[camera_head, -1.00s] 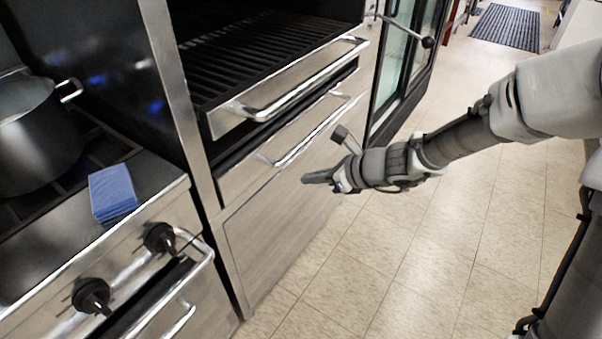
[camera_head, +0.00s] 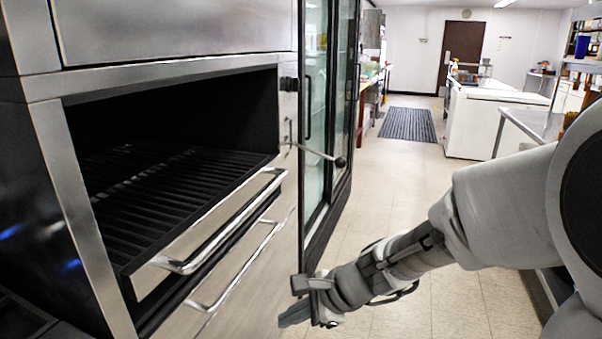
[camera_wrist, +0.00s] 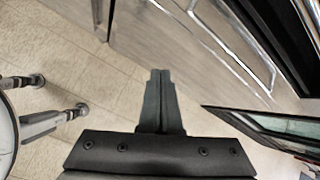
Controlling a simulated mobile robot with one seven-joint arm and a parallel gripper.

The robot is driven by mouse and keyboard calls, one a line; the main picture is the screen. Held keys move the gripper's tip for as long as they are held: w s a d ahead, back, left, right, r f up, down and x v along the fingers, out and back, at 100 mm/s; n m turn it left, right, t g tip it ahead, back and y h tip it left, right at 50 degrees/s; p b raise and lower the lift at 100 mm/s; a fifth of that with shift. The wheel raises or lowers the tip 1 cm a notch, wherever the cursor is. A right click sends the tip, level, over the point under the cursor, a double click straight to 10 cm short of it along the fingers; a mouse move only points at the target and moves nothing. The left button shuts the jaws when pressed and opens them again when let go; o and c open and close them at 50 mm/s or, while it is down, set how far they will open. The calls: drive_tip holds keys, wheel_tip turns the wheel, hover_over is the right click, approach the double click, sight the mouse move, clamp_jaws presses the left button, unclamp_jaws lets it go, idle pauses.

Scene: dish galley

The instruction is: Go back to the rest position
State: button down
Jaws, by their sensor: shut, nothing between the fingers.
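My gripper (camera_head: 284,321) is shut and empty, low in front of the broiler's steel front in the head view. In the wrist view its two fingers (camera_wrist: 160,76) lie together with nothing between them, over the tiled floor and beside the steel drawer front. My arm reaches in from the right side of the head view. No gap to the steel front can be judged exactly.
The broiler's drawer handle (camera_head: 215,231) and lower handle (camera_head: 238,267) stick out left of my gripper. A mat (camera_head: 408,124) lies on the open floor (camera_head: 400,205). A white counter (camera_head: 482,118) is at right.

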drive_tip(key=s+d+r+n+t+h, duration=0.2)
drive_tip(key=s+d+r+n+h, duration=0.75)
drive_tip(key=s+d+n, duration=0.6)
wheel_tip(320, 180, up, 20)
drive_tip(key=d+y+p, duration=0.1)
drive_tip(key=y+p, duration=0.1)
drive_tip(key=p, duration=1.6)
drive_tip(key=shift+w, duration=0.4)
drive_tip(key=shift+f, duration=0.1)
